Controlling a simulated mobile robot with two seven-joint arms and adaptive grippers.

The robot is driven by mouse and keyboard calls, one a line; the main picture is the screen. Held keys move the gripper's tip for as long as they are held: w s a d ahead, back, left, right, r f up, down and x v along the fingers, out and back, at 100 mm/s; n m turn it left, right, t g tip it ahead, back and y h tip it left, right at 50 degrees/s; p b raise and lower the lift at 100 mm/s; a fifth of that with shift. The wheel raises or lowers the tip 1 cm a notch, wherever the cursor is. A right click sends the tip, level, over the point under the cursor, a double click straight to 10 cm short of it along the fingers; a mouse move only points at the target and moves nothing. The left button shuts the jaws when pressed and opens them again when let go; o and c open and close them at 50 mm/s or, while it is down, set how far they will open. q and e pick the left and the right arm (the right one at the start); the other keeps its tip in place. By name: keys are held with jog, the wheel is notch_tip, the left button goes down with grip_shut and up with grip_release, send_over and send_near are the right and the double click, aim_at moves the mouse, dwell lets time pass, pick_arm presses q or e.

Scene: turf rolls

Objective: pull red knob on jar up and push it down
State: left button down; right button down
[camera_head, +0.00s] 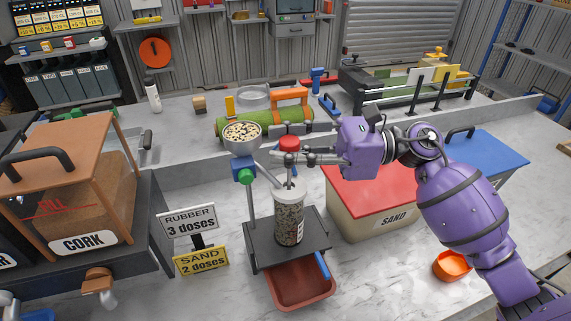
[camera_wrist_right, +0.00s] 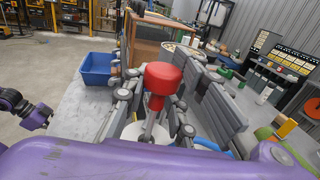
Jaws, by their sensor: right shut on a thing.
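The jar (camera_head: 290,219) is clear, full of dark speckled grains, with a white lid, and stands upright on a dark stand. The red knob (camera_head: 289,144) is on a rod well above the lid. My right gripper (camera_head: 287,157) reaches in from the right and is shut on the red knob at its neck. In the right wrist view the red knob (camera_wrist_right: 163,80) sits between the two fingers. My left gripper (camera_wrist_right: 40,116) shows only small at the left edge of the wrist view, away from the jar; its fingers are unclear.
A funnel bowl of grains (camera_head: 242,136) with a green valve stands left of the jar. A red tray (camera_head: 302,292) is below the stand. A sand box with red lid (camera_head: 371,214) is to the right. Rubber and sand dose signs (camera_head: 188,220) stand left.

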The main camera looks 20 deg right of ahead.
jog(key=shift+r, duration=0.5)
jog(key=c, duration=2)
grip_release()
jog(key=o, duration=0.6)
jog(key=shift+s+d, duration=0.1)
jog(key=shift+d, duration=0.25)
jog(key=shift+c, duration=0.2)
jog(key=shift+a, duration=0.1)
jog(key=shift+f, duration=0.1)
jog(key=v, duration=1.2)
